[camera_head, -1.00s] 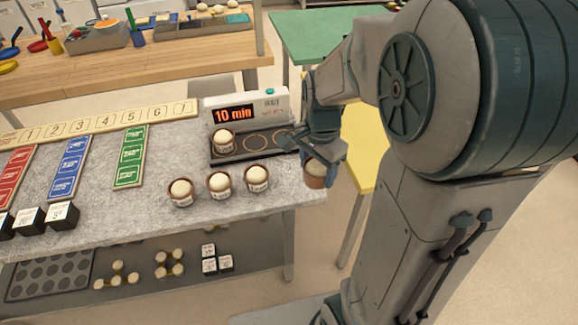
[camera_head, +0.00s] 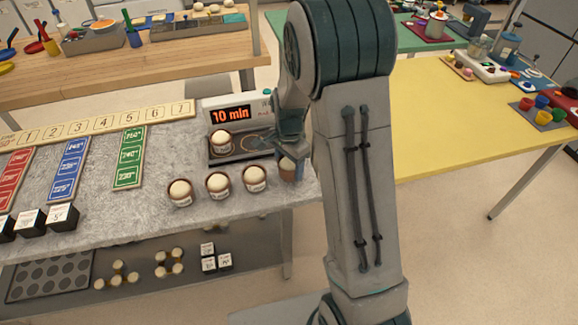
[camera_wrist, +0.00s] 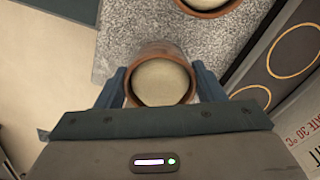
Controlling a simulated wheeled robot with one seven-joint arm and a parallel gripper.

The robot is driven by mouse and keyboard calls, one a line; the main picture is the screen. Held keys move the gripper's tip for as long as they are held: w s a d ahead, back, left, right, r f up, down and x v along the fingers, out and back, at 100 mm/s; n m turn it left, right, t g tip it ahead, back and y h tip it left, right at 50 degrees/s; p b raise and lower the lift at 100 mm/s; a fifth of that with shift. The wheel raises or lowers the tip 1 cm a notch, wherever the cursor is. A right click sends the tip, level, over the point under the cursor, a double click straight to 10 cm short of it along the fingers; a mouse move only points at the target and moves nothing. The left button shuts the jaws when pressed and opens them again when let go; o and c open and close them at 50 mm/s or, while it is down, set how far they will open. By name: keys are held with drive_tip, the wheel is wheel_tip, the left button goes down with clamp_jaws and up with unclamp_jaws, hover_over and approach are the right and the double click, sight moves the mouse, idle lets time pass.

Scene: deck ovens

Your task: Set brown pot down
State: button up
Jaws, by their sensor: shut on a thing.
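The brown pot (camera_head: 287,170) with a pale dough ball in it is at the right end of the grey speckled counter (camera_head: 180,220). My gripper (camera_head: 292,160) is shut on it, with blue fingers on either side of the pot in the wrist view (camera_wrist: 162,85). The pot looks upright. It is at or just above the counter's right edge; I cannot tell whether it touches the top. My arm hides part of the area to its right.
Three similar pots stand in a row to the left, the nearest one (camera_head: 254,179) close by. Behind is a timer (camera_head: 236,112) reading 10 min, with a dark ringed plate (camera_head: 224,161) holding another pot. A yellow table (camera_head: 450,110) stands to the right.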

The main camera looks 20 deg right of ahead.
drive_tip(key=shift+f, duration=0.8)
drive_tip(key=shift+f, duration=0.2)
drive_tip(key=o, duration=1.1)
drive_tip(key=shift+r, duration=0.1)
